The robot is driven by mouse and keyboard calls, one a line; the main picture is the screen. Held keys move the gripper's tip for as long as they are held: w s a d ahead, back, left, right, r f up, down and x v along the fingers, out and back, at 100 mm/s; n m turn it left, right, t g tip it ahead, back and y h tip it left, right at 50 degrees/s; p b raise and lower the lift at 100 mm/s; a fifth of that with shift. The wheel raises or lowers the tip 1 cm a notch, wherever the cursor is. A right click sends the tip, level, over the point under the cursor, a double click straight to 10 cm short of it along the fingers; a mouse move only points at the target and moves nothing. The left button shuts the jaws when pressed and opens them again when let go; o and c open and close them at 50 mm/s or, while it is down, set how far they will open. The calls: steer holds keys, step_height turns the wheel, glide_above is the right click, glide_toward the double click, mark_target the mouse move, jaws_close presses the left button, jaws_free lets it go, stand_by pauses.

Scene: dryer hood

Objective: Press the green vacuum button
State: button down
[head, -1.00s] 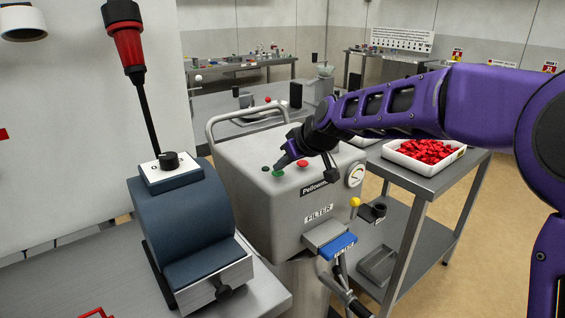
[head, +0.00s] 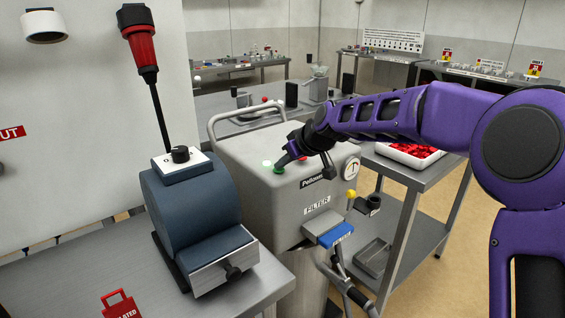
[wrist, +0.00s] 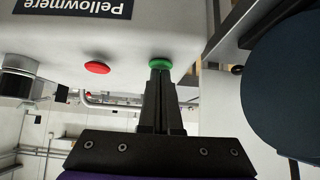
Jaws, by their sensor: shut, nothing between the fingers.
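The green vacuum button (head: 279,169) is on the sloping top of the grey vacuum unit (head: 245,170). My gripper (head: 283,164) is shut and empty, with its fingertips at the button. In the wrist view the closed fingers (wrist: 159,75) meet the lower edge of the green button (wrist: 160,64) and appear to touch it. I cannot tell how far the button is pushed in. A small round lamp (head: 267,163) beside the button glows pale green. A red button (wrist: 97,67) sits on the same panel, clear of the fingers.
A blue-grey machine (head: 195,215) with a black knob stands on the bench left of the vacuum unit. A carry handle (head: 240,108) rises at the unit's back. A trolley with a white tray (head: 392,156) of red pieces is at the right.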

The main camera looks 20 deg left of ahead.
mark_target(286, 175)
steer(key=shift+s+d+f, duration=0.15)
steer(key=shift+f, duration=0.6)
steer(key=r, duration=0.2)
steer(key=r+p, duration=0.1)
steer(key=r, duration=0.1)
steer(key=r+p, duration=0.1)
steer(key=r, duration=0.1)
steer(key=shift+d, duration=0.3)
steer(key=v, duration=0.9)
steer(key=shift+a+r, duration=0.2)
steer(key=shift+a, duration=0.05)
